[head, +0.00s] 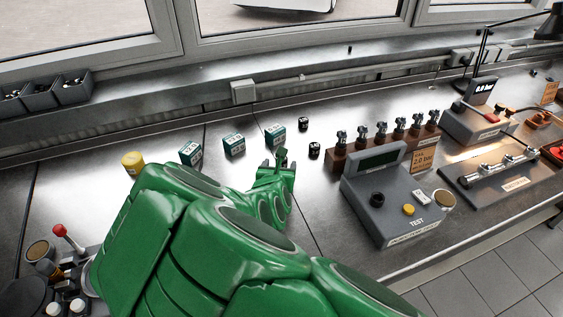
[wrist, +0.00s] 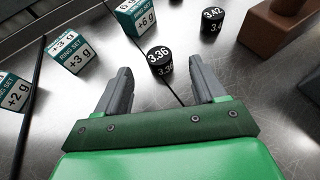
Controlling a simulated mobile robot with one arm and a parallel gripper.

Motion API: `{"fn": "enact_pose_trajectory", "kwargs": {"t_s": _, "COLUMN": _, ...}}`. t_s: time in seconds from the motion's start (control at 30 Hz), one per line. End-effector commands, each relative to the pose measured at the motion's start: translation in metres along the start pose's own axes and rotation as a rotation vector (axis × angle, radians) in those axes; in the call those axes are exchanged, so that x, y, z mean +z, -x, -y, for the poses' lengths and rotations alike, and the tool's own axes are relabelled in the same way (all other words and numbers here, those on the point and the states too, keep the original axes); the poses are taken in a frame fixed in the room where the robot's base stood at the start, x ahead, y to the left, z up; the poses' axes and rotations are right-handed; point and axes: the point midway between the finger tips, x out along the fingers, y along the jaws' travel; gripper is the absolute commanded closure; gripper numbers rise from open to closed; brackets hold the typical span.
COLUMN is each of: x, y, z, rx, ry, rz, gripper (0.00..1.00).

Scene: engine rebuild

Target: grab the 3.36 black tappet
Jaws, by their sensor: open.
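The 3.36 black tappet (wrist: 160,62) stands upright on the metal bench in the wrist view, its white number on top. It sits just ahead of my gripper (wrist: 160,72), between the lines of the two open fingers, with a finger on either side. I cannot tell whether the fingers overlap it in depth, but nothing is gripped. In the head view my gripper (head: 276,164) is low over the bench and seems to hide this tappet. A similar black tappet marked 3.42 (wrist: 211,20) stands farther up and right, by the wooden rack.
Ring-set boxes stand left of the tappet, the +6 g box (wrist: 136,16) closest. Another black tappet (head: 304,123) stands farther back. The wooden rack (head: 338,166) with several injectors and the grey test unit (head: 390,195) stand right. A yellow cylinder (head: 133,162) stands left.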

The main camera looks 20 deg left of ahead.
Motion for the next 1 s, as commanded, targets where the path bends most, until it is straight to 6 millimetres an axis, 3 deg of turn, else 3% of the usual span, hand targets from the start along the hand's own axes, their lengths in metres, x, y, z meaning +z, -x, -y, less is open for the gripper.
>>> {"fn": "enact_pose_trajectory", "kwargs": {"t_s": 0.8, "x": -0.001, "y": -0.062, "z": -0.003, "rx": 0.000, "ry": -0.003, "rz": 0.003, "gripper": 0.30}}
{"fn": "enact_pose_trajectory", "kwargs": {"t_s": 1.0, "x": -0.002, "y": -0.070, "z": -0.003, "rx": 0.000, "ry": -0.003, "rz": 0.002, "gripper": 0.30}}
